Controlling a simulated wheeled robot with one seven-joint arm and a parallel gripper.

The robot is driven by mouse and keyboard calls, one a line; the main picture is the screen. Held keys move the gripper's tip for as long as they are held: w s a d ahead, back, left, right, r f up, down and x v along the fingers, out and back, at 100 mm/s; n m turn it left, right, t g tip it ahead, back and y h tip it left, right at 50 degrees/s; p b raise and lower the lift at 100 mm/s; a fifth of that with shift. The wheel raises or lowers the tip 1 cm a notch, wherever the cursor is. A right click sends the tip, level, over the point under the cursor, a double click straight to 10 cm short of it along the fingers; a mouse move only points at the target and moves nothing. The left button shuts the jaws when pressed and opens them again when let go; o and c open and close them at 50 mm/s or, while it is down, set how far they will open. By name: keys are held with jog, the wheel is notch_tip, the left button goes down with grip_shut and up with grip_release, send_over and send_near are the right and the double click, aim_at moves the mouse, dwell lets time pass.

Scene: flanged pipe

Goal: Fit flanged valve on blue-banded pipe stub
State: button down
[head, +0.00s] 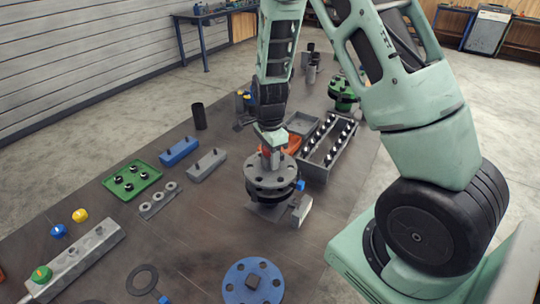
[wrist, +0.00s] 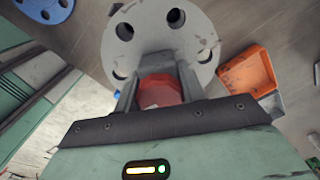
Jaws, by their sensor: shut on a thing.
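My gripper (head: 271,157) points down, shut on the red middle part (wrist: 160,91) of the flanged valve. The valve's round grey flange with bolt holes (head: 262,174) is just below the fingers. It also fills the top middle of the wrist view (wrist: 182,38). A dark ring (head: 268,192) shows under the flange, with a small blue part (head: 300,185) at its right. A grey base and a pale block (head: 302,211) show lower down. I cannot tell whether the valve touches what is below. A blue band on a pipe stub cannot be made out.
A blue flange (head: 238,287) lies at the front. A grey tray with several studs (head: 316,170) and an orange tray (head: 293,144) are close behind and to the right. A green flanged part (head: 342,92) stands farther back. A green tray (head: 113,184) is at left.

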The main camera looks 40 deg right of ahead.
jog(key=shift+f, duration=0.5)
jog(key=shift+f+b, duration=0.45)
dwell(0.4)
dwell(0.3)
jog(key=c, duration=0.8)
grip_release()
jog(key=shift+o, duration=0.2)
notch_tip(320, 180, up, 26)
jog(key=p, duration=0.7)
jog(key=shift+r, duration=0.2)
